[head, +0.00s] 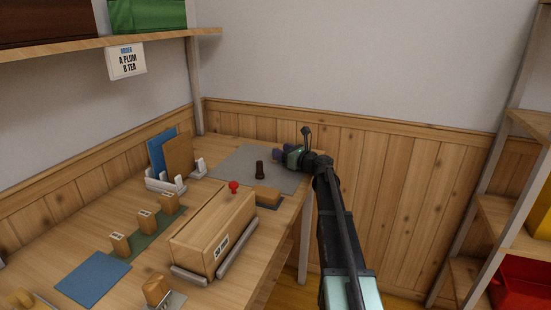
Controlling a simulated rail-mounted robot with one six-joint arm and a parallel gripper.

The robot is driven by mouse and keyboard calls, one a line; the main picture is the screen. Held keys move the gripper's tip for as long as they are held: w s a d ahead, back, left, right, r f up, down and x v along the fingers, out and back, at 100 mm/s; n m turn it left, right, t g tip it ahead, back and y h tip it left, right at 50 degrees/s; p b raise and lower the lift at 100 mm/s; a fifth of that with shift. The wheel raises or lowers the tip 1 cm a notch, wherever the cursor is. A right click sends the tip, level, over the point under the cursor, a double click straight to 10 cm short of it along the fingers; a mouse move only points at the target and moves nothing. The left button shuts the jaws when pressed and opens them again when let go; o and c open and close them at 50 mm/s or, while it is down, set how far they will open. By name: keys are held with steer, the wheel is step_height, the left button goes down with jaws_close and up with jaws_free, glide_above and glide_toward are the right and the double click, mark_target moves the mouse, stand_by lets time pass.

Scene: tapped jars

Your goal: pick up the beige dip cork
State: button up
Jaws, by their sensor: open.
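I cannot make out a beige dip cork for certain in the head view. My gripper (281,154) is at the far right of the table, over the right part of the grey mat (228,163). It is open, and nothing shows between its fingers. A small dark upright piece (259,170) stands on the mat, left of and nearer than my gripper, apart from it. A tan block (267,193) lies in a dark tray just in front of the mat. A tan piece (22,298) is partly cut off at the lower left.
A long wooden box (213,236) with a red knob (234,186) stands mid-table. Small labelled wooden blocks (145,219) line a green strip. A white rack (165,182) holds blue and brown boards. A blue mat (92,277) is bare. Shelving (500,215) stands at right.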

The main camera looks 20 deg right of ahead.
steer(key=x, duration=0.5)
steer(key=shift+w+a, duration=0.1)
steer(key=shift+a, duration=0.15)
jaws_close()
steer(key=shift+r, duration=0.15)
step_height(320, 180, up, 20)
steer(key=p, duration=2)
